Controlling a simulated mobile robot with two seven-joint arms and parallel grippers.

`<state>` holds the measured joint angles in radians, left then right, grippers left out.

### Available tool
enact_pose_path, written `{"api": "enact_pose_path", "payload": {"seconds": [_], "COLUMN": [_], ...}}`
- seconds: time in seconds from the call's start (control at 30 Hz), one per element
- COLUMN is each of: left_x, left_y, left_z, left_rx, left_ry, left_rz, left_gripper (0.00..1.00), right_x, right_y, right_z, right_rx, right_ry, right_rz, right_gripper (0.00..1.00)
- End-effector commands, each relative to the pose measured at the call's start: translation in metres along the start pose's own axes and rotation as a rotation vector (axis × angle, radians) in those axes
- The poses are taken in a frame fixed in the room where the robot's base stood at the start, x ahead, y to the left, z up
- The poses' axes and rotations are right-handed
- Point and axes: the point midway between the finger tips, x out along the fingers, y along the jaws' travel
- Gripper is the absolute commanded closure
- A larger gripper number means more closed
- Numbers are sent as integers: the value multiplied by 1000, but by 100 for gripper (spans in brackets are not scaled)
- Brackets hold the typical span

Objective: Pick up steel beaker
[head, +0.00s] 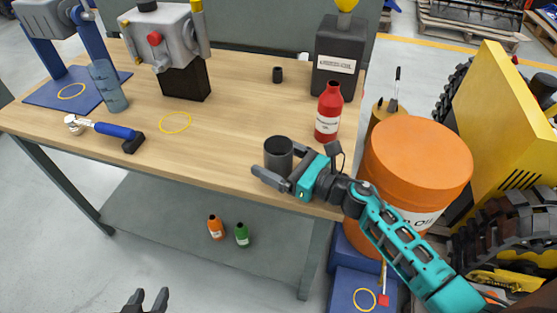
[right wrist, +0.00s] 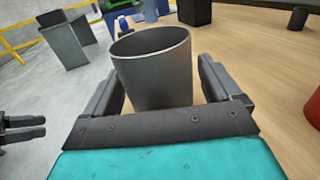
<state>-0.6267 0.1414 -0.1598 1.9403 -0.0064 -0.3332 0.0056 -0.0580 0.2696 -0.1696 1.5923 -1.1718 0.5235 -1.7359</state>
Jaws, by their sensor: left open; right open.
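The steel beaker (head: 279,158) is a dark grey metal cup standing upright near the front edge of the wooden workbench. In the right wrist view the beaker (right wrist: 157,68) shows its open rim and stands between the two fingers. My right gripper (head: 281,167) is open around the beaker, with one finger on each side. The wrist view shows a gap at the right finger; contact at the left finger is hard to tell. My left gripper (head: 147,301) is open and empty at the bottom of the head view, below and in front of the bench.
A red bottle (head: 329,112) stands right of the beaker, near a black container (head: 337,66). A small dark cup (head: 277,75) stands farther back. A blue-handled tool (head: 112,130) and a glass cylinder (head: 108,86) are at left. An orange drum (head: 416,160) stands beside the bench.

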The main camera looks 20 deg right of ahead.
Motion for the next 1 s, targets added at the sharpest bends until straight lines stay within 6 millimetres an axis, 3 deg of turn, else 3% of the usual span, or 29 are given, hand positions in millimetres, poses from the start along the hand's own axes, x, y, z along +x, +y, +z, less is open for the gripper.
{"api": "enact_pose_path", "payload": {"seconds": [0.13, 0.77, 1.0], "left_x": [0, 0, 0], "left_y": [1, 2, 2], "left_z": [1, 1, 0], "left_rx": [0, 0, 1], "left_ry": [-3, -3, -3], "left_rz": [2, 4, 4], "left_gripper": [57, 57, 57], "right_x": [0, -1, -1], "right_y": [0, 0, 0], "right_z": [0, -1, 0], "right_rx": [0, 0, 0], "right_ry": [1, 1, 0], "right_rz": [0, 0, 0], "right_gripper": [10, 71, 72]}}
